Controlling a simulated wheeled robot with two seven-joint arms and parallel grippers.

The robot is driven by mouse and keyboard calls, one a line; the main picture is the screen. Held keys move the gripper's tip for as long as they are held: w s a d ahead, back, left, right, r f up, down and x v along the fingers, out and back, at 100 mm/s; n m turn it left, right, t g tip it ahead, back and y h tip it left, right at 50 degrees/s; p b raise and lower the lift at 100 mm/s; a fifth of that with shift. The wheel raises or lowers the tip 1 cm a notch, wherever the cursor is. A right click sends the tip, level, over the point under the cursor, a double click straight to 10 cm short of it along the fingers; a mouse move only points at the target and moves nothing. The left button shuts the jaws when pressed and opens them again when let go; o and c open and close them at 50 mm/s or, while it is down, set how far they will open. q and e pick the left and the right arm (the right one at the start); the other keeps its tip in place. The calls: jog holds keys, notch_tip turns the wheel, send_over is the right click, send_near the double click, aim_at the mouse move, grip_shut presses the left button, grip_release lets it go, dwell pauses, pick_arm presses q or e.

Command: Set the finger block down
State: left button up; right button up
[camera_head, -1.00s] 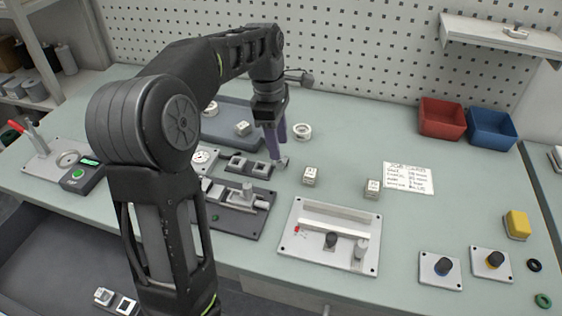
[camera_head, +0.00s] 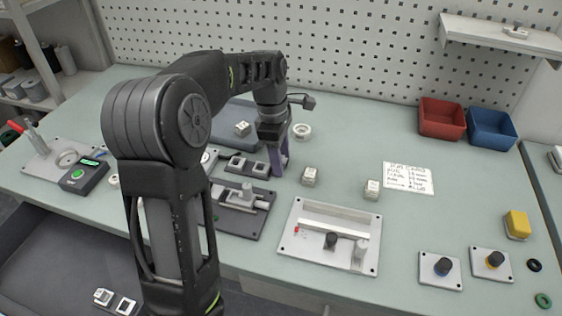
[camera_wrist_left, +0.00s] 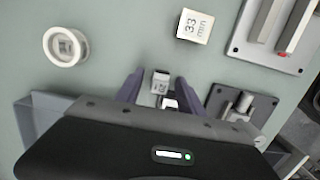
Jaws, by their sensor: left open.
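My left gripper (camera_head: 277,168) is low over the bench, just right of the dark two-pocket block holder. In the left wrist view its purple fingers (camera_wrist_left: 158,92) are apart, one on each side of a small pale block with a printed label (camera_wrist_left: 160,82). This looks like the finger block; I cannot tell whether either finger touches it. In the head view the fingers mostly hide it. A white block marked "33 mm" (camera_wrist_left: 196,25) stands apart, and it also shows in the head view (camera_head: 310,176). My right gripper is not in view.
A white ring (camera_head: 302,131) lies behind the gripper. The dark holder (camera_head: 246,167) and a dark clamp fixture (camera_head: 236,226) are left and in front. Bench around the card (camera_head: 408,178) is mostly clear.

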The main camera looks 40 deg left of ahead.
pick_arm(q)
jog(key=shift+c, duration=0.3)
grip_shut()
dwell(0.4)
